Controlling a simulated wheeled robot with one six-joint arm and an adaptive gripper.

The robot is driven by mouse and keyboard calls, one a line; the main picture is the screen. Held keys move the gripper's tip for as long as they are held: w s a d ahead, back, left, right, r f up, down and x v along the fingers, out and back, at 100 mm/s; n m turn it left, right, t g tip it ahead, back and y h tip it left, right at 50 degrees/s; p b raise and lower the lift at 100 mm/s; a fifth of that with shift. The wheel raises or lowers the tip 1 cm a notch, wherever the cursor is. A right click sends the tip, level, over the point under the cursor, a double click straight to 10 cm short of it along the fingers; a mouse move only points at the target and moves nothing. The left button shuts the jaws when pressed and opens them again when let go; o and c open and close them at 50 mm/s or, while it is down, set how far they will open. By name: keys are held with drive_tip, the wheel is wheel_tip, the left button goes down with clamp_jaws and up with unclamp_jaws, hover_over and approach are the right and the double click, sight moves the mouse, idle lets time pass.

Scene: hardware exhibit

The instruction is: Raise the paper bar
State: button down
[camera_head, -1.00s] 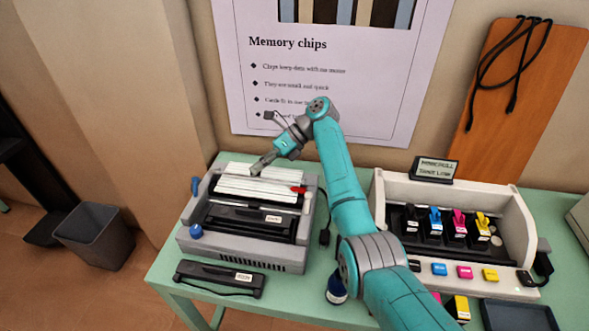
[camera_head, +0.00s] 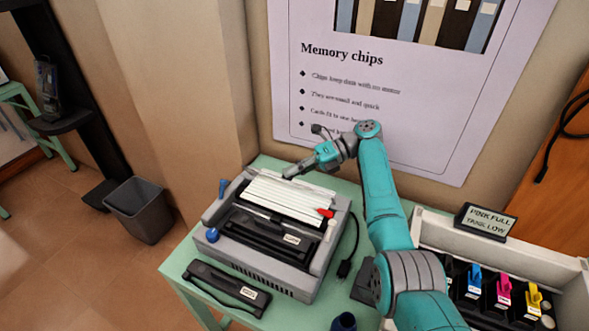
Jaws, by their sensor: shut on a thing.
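The grey printer (camera_head: 270,275) stands on the green table, with a white ribbed sheet area (camera_head: 290,198) in its top. The paper bar is small and hard to make out at the rear edge of this white area, partly behind my fingers. My gripper (camera_head: 290,174) reaches in from the right, at that rear edge, with its fingers closed on the bar. The grip itself is too small to see clearly. A red lever (camera_head: 325,213) is at the right side of the printer and a blue knob (camera_head: 212,235) at its front left.
A black cartridge-like part (camera_head: 228,287) lies on the table in front of the printer. A black cable (camera_head: 350,250) lies to its right. An ink unit with a sign (camera_head: 486,221) stands right of my arm. A grey bin (camera_head: 140,208) is on the floor.

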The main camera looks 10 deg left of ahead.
drive_tip(key=shift+d, duration=0.1)
drive_tip(key=c, duration=1.3)
unclamp_jaws()
drive_tip(key=shift+w, duration=0.1)
drive_tip(key=shift+v, duration=3.75)
